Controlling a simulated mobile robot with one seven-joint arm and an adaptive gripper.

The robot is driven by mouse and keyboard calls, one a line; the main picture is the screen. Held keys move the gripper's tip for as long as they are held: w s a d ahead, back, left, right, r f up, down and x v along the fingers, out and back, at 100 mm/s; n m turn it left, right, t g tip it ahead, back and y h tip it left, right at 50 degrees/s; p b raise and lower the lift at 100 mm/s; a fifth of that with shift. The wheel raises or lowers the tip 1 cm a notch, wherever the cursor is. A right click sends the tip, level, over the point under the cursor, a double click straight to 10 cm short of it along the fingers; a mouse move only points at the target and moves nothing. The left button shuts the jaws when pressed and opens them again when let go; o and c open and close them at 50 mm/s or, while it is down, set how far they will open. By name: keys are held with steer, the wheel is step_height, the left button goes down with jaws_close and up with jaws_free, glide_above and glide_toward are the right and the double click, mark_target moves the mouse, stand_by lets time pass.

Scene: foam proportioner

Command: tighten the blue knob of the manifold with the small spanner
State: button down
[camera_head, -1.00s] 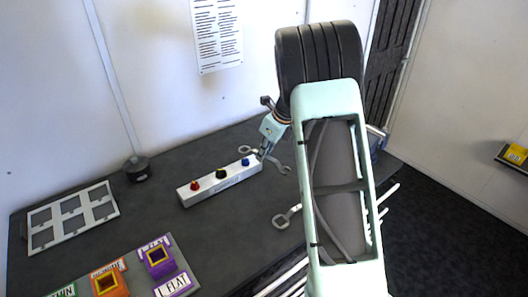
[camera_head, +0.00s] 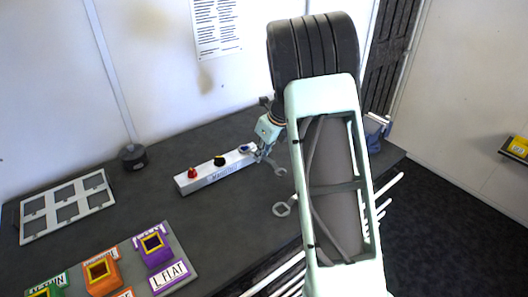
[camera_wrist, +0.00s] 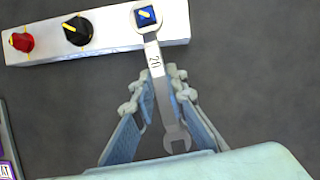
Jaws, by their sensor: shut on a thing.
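The white manifold (camera_head: 215,176) lies on the dark table with a red, a black and a blue knob. The square blue knob (camera_wrist: 146,16), with a yellow mark, is at its right end. My gripper (camera_wrist: 164,88) is shut on the shank of a grey spanner (camera_wrist: 155,62) marked 20. The spanner's ring end encircles the blue knob in the wrist view; how far down it sits on the knob I cannot tell. Its open end (camera_wrist: 176,139) points back toward my wrist. In the head view, my gripper (camera_head: 264,152) is just right of the manifold.
Another spanner (camera_head: 282,209) lies on the table, partly hidden by my arm. A white frame with square openings (camera_head: 66,206) and coloured labelled blocks (camera_head: 153,248) are at left. A dark round object (camera_head: 133,157) stands near the wall.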

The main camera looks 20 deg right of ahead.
steer(key=m, duration=0.1)
steer(key=a+m+p, duration=0.1)
steer(key=s+a+h, duration=0.1)
steer(key=shift+r+m+p, duration=0.25)
steer(key=shift+m+p, duration=0.15)
steer(key=shift+a+m+p, duration=0.3)
steer(key=shift+m+p, duration=0.1)
steer(key=shift+p, duration=0.35)
steer(key=shift+a+t, duration=0.1)
steer(key=shift+t, duration=0.2)
steer(key=a+m+p, duration=0.1)
steer(key=p, duration=0.2)
steer(key=shift+s+m+h, duration=0.1)
steer(key=shift+m+h, duration=0.2)
steer(key=shift+h, duration=0.1)
steer(key=shift+a+f+m, duration=0.2)
steer(key=shift+a+m, duration=0.05)
steer(key=shift+m, duration=0.05)
steer(key=shift+w+a+m+h, duration=0.2)
steer(key=shift+a+m+h, duration=0.6)
steer(key=shift+a+m, duration=0.7)
steer(key=shift+d+m, duration=0.25)
steer(key=shift+m, duration=0.05)
steer(key=shift+d+b, duration=0.15)
steer(key=shift+b, duration=0.5)
